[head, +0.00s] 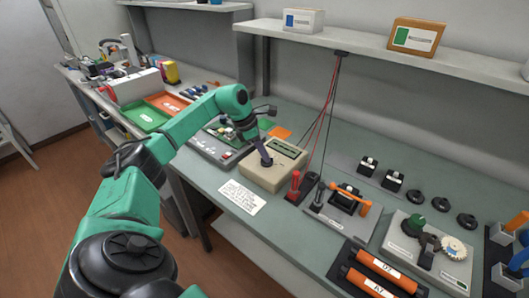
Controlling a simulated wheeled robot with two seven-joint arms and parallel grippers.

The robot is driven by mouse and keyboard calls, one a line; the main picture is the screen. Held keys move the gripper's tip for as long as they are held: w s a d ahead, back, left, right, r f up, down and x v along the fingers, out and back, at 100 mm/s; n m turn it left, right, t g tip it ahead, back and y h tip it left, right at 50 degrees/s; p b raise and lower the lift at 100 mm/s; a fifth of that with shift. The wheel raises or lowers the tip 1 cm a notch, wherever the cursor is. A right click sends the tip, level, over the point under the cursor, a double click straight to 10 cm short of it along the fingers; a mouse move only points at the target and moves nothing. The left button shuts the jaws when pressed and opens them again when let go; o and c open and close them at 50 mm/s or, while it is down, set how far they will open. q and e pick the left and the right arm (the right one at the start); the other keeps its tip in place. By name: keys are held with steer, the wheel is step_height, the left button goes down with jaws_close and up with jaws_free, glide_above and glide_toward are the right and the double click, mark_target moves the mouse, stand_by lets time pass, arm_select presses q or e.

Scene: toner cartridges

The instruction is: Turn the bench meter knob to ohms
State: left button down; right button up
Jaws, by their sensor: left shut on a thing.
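The bench meter (283,172) is a beige box with a dark display on its top, standing on the grey-green workbench. Its dark knob (267,163) sits near the left part of the top face. My left gripper (264,156) points down onto the knob and is shut on it. The gripper and arm hide part of the meter's top, and the knob's markings are too small to read. My right gripper is not in view.
Red and black probes (295,184) stand just right of the meter, with leads hanging from the shelf (390,60). A printed card (242,197) lies in front. Orange toner cartridges (372,277) lie at the front right. A green tray (146,115) is at the left.

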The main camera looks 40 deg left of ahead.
arm_select(q)
steer(key=shift+w+a+r+m+g+h, duration=0.1)
steer(key=shift+m+g+h, duration=0.1)
steer(key=shift+m, duration=0.6)
steer(key=shift+w+a+m+g+h, duration=0.1)
steer(key=shift+m+g, duration=0.1)
steer(key=shift+m, duration=0.6)
steer(key=c, duration=0.9)
jaws_free()
steer(key=shift+s, duration=0.1)
steer(key=shift+a+r, duration=0.15)
steer(key=shift+r, duration=0.25)
steer(key=v, duration=1.3)
steer(key=shift+a+r, duration=0.1)
steer(key=shift+r, duration=0.15)
